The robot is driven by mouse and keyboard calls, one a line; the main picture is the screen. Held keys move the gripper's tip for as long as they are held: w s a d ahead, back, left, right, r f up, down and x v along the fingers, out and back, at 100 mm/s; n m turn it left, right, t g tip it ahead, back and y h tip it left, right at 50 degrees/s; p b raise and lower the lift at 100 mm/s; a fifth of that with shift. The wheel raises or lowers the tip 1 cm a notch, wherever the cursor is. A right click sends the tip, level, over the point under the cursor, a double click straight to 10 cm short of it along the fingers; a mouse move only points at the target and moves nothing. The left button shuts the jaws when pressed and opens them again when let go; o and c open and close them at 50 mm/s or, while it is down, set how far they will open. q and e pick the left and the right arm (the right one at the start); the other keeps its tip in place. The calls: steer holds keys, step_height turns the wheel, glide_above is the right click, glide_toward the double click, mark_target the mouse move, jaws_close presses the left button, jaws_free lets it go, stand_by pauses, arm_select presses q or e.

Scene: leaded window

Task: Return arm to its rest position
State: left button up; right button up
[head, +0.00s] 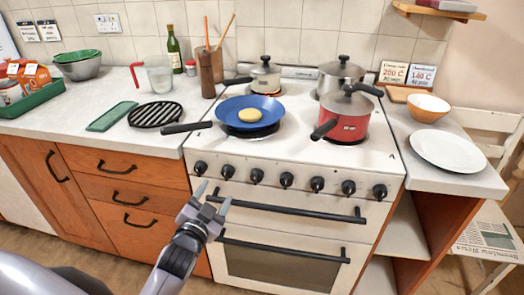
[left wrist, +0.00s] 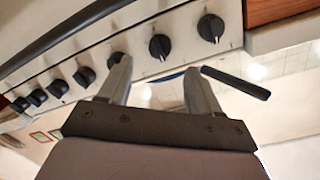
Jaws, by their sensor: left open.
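My left gripper (head: 211,194) is in front of the stove's control panel, near the left knobs and above the upper oven handle. Its two fingers are spread apart and nothing is between them. In the left wrist view the open fingers (left wrist: 158,82) point toward the panel with its black knobs (left wrist: 160,46). My left arm comes up from the bottom of the head view. My right gripper does not show in either view.
The white stove (head: 290,170) holds a blue pan (head: 270,104) with a yellow round item (head: 249,115), a red pot (head: 346,128) and grey pots behind. The blue pan's handle (head: 186,127) sticks out left. A white plate (head: 448,151) lies on the right counter.

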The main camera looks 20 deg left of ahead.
arm_select(q)
steer(key=s+d+f+n+g+h, duration=0.1)
steer(key=s+d+f+g+h, duration=0.1)
steer(key=s+d+f, duration=0.4)
steer(key=s+d+f+g+h+p, duration=0.1)
steer(key=s+d+f+g+h, duration=0.2)
steer(key=s+d+f, duration=0.4)
steer(key=s+g, duration=0.1)
steer(key=s, duration=0.4)
steer(key=shift+s+f+n, duration=0.15)
steer(key=shift+s+n, duration=0.25)
steer(key=shift+c, duration=0.4)
stand_by(0.3)
